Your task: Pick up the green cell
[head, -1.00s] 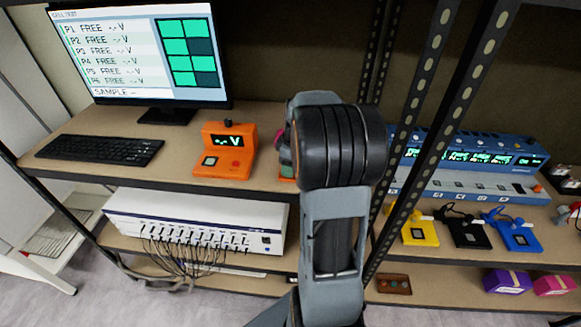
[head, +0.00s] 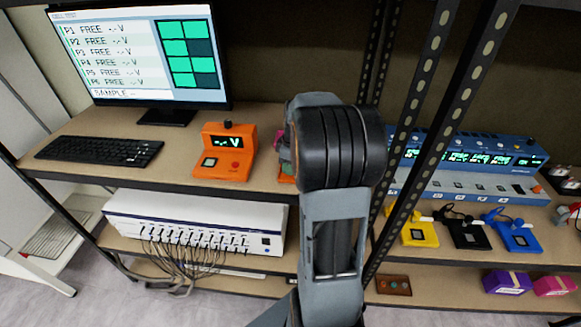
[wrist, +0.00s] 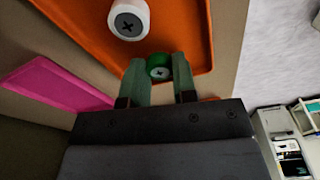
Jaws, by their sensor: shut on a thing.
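In the head view my arm hides the cell, and only a small part of the gripper shows beside the arm.
A white cell (wrist: 129,18) stands in the same tray, close to the green one. A pink tray (wrist: 58,92) lies to the left. An orange meter (head: 224,152) and a keyboard (head: 100,150) stand on the shelf. A dark rack post (head: 440,100) rises right of my arm.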

